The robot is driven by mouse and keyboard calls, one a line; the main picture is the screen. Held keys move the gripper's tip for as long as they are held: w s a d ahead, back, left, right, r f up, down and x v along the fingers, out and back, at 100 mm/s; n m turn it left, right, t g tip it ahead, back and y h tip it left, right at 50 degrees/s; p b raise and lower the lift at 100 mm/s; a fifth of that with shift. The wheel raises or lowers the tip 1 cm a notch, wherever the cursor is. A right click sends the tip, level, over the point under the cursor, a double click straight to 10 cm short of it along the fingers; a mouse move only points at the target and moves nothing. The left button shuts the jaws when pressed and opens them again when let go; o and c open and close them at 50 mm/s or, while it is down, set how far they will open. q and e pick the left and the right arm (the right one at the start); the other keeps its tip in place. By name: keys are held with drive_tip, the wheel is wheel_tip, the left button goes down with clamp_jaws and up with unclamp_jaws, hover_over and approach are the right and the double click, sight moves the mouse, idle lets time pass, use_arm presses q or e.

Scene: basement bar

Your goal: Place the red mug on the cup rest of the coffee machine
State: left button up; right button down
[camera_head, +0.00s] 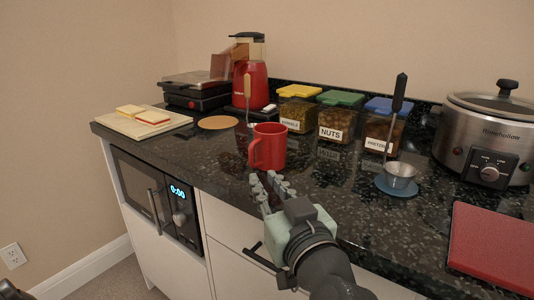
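The red mug (270,146) stands upright on the dark speckled counter, with its handle on the left side. The mug seems to be apart from the fingertips. A red appliance with a black top (250,78) stands at the back; I cannot tell surely whether it is the coffee machine, and no cup rest shows clearly.
Containers with yellow, green and blue lids (340,98) stand behind the mug. A cutting board (136,127) lies left. A cabinet handle is near my gripper.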

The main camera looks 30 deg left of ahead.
sight(252, 156)
use_arm(q)
drive_tip(key=shift+r+x, duration=0.25)
drive_tip(key=shift+x, duration=1.05)
drive_tip(key=shift+r+x, duration=0.25)
drive_tip(key=shift+x, duration=1.05)
drive_tip(key=shift+r+x, duration=0.25)
drive_tip(key=shift+x, duration=1.05)
clamp_jaws()
